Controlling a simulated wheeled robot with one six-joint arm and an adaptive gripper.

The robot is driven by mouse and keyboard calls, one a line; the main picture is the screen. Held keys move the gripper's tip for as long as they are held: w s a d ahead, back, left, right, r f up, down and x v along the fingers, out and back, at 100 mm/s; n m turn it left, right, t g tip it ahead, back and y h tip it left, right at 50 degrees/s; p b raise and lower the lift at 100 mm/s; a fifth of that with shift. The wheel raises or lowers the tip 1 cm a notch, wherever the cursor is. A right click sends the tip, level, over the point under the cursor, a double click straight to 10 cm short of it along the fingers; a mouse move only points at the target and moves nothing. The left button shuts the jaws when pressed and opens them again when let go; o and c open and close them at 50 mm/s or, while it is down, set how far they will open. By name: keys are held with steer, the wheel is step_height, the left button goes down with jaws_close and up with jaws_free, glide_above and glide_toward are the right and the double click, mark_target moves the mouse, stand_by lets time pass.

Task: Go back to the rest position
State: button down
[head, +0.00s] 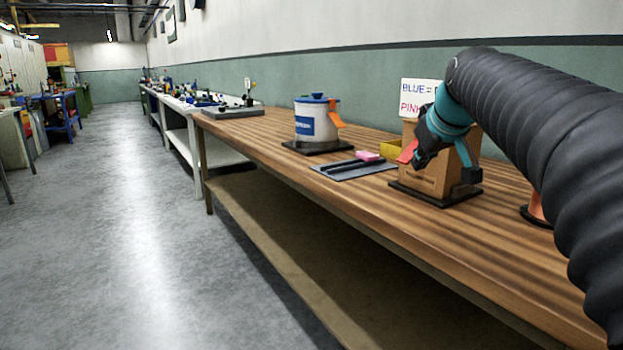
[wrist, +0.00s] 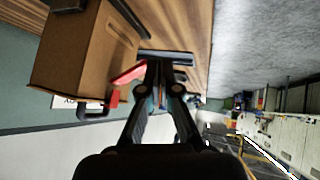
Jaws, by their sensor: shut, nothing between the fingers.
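My gripper (head: 425,150) is in front of a brown box (head: 432,172) on the wooden bench (head: 255,135). The box stands on a dark base. My arm comes in from the right. In the wrist view my gripper (wrist: 160,75) has its fingertips close together with nothing held. The box also shows at the upper left of the wrist view (wrist: 85,55). A red piece (head: 408,151) is beside the gripper by the box; I cannot tell what it is attached to. My black sleeved arm hides part of the bench's right end.
A white tub (head: 317,122) with a blue label and orange flap stands on a dark base. A grey tray (head: 350,170) holds dark bars and a pink block (head: 367,156). A yellow bin (head: 392,149) and a lettered sign (head: 416,96) are near the box. The aisle floor (head: 130,220) is clear.

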steer(key=s+f+m, duration=0.1)
steer(key=s+f, duration=0.2)
steer(key=f, duration=0.1)
steer(key=s+a+f+m+g, duration=0.1)
steer(key=s+f, duration=0.2)
steer(key=f, duration=0.1)
steer(key=s+a+f+m+g, duration=0.1)
steer(key=s+f, duration=0.3)
steer(key=shift+s+f, duration=0.1)
steer(key=shift+f, duration=0.1)
steer(key=s+a+f, duration=0.2)
steer(key=s+f, duration=0.4)
steer(key=s, duration=0.3)
steer(key=s+a+f+g, duration=0.1)
steer(key=s+a+f, duration=0.1)
steer(key=s+f, duration=0.5)
steer(key=s, duration=0.3)
steer(key=shift+a+m, duration=0.15)
steer(key=shift+m, duration=0.25)
steer(key=shift+f, duration=0.1)
